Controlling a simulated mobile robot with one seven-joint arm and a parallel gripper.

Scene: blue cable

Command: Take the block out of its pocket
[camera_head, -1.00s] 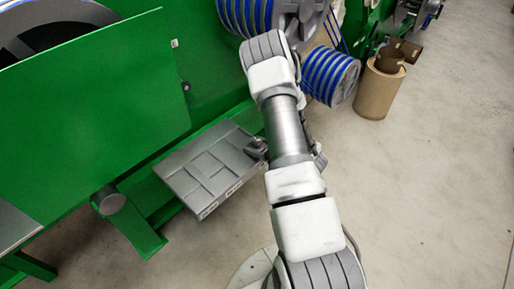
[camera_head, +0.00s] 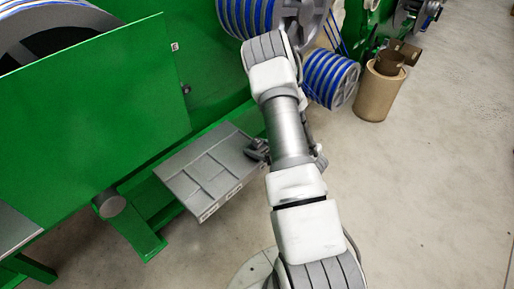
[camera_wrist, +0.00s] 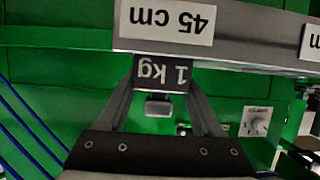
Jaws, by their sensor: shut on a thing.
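The block (camera_wrist: 176,76) is dark, with an upside-down "1 kg" on its face in the wrist view. My gripper (camera_wrist: 150,84) is shut on it, with one finger on each side. The block sits right at the edge of the grey pocket tray (camera_wrist: 250,52), which carries an upside-down "45 cm" label. In the head view the tray (camera_head: 196,178) shows shallow divided pockets, and my gripper (camera_head: 257,150) is at its right end. The block cannot be made out there. I cannot tell how much of it is inside its pocket.
A green machine (camera_head: 90,110) stands behind and left of the tray. Blue cable reels (camera_head: 330,78) and a brown bin (camera_head: 381,90) are beyond my arm. Open concrete floor (camera_head: 430,190) lies to the right. Blue cables (camera_wrist: 30,125) run at the left in the wrist view.

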